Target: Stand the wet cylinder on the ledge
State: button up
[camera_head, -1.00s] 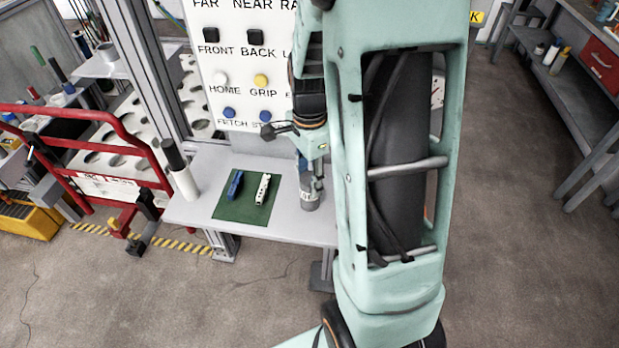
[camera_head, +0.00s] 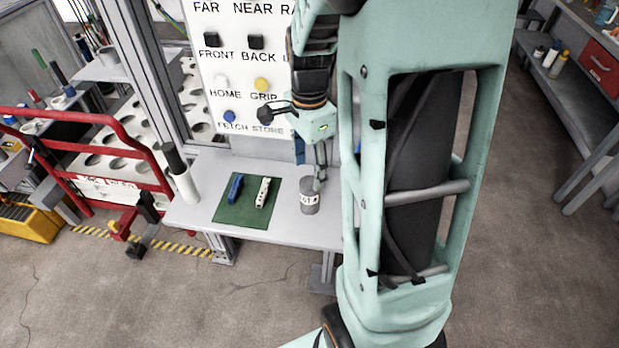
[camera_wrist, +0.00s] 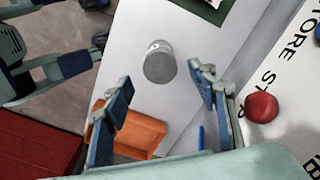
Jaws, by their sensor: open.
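A grey cylinder (camera_head: 310,196) with a pale label stands upright on the grey ledge (camera_head: 270,228), right of the green mat. It also shows in the wrist view (camera_wrist: 160,66), upright near the ledge's edge. I cannot tell from its surface whether it is wet. My gripper (camera_wrist: 161,78) is open and empty, its two blue-grey fingers spread, with the cylinder beyond the tips and apart from them. In the head view my gripper (camera_head: 311,160) is just above the cylinder, partly hidden by my arm.
A green mat (camera_head: 228,211) carries a blue piece (camera_head: 235,187) and a white piece (camera_head: 263,192). A white tube with a black top (camera_head: 185,184) stands at the ledge's left end. A button board (camera_head: 235,45) rises behind. An orange bin (camera_wrist: 145,134) shows in the wrist view.

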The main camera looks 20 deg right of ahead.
notch_tip(320, 180, up, 7)
jog(key=shift+f, duration=0.15)
dwell(0.4)
